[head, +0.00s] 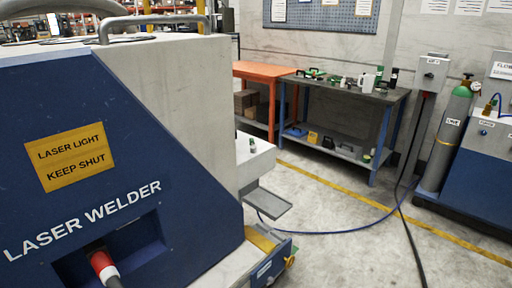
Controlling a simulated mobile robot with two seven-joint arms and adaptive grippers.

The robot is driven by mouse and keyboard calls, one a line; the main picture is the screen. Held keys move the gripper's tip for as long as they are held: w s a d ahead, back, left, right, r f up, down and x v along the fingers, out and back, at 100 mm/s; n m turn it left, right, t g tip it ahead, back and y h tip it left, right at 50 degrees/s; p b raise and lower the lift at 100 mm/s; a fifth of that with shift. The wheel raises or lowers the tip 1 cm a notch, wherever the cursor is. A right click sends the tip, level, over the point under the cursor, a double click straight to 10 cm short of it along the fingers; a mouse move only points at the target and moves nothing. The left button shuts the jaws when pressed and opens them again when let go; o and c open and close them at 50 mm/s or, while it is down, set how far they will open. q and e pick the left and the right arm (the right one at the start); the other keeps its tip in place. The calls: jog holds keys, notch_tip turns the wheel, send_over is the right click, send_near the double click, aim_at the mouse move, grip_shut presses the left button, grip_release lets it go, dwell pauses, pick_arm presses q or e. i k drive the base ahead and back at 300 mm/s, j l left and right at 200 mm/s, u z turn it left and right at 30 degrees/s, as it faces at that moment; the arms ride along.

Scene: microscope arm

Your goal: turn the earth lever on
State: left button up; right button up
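Neither of my grippers is in the head view. A large blue and grey laser welder (120,150) fills the left side, with a yellow "LASER LIGHT KEEP SHUT" sign (70,157) on it. At its lower right corner is a small blue box (268,269) with a pale label too small to read. A small yellow part (290,262) sticks out at that box's right end. I cannot tell whether it is the earth lever or how it is set. No lever marked earth can be read.
A red plug (102,264) sits in the welder's recess. A dark workbench (345,92) with tools and an orange table (265,70) stand behind. A gas cylinder (446,140) stands at right. A blue hose (340,231) and black cable (412,235) cross the open floor.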

aim_at(253, 149)
jog(key=i+l+u, duration=0.15)
jog(key=i+l, duration=1.15)
jog(key=i, duration=0.15)
